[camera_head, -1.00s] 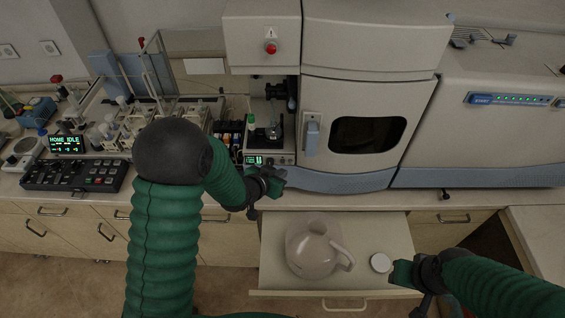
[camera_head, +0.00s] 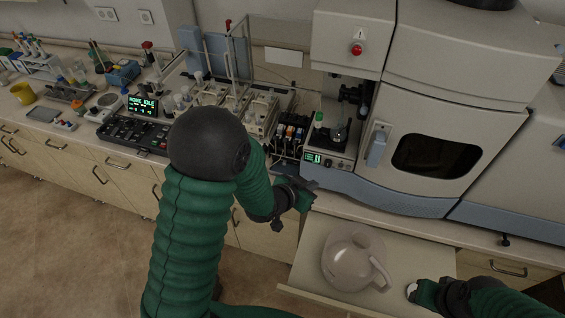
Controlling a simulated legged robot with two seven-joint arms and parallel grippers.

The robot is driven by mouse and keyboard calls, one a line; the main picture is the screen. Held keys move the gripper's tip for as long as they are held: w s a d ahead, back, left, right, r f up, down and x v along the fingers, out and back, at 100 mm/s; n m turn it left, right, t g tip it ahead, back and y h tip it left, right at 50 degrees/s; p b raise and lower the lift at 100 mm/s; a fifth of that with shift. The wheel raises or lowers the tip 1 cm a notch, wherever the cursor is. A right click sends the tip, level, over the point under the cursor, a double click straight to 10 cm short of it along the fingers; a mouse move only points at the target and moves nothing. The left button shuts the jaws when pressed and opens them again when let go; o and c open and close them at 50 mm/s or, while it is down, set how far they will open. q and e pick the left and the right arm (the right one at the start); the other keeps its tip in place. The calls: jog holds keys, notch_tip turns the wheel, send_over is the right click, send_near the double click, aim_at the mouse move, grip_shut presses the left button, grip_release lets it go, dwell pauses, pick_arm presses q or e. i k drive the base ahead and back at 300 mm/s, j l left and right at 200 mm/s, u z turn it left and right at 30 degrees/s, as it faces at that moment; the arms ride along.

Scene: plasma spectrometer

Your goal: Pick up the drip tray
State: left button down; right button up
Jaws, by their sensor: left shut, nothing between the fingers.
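No thing in the camera_head view is clearly the drip tray. A small flat grey tray (camera_head: 42,113) lies on the bench at the far left, but I cannot tell whether it is the drip tray. My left gripper (camera_head: 305,192) is shut and empty, in front of the bench edge below the spectrometer's sample bay, well to the right of that tray. My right gripper (camera_head: 418,291) is low at the right, over the pulled-out drawer, and its fingers are too dark and small to read. A small white round lid (camera_head: 411,288) shows partly beside it.
A beige jug (camera_head: 352,262) stands in the open drawer (camera_head: 309,262). The spectrometer (camera_head: 455,100) fills the right side. A keypad (camera_head: 132,137), display (camera_head: 143,105), bottle racks (camera_head: 206,93) and yellow cup (camera_head: 23,92) crowd the bench. Floor is clear at lower left.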

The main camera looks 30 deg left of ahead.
aim_at(277, 168)
jog(key=u, duration=0.75)
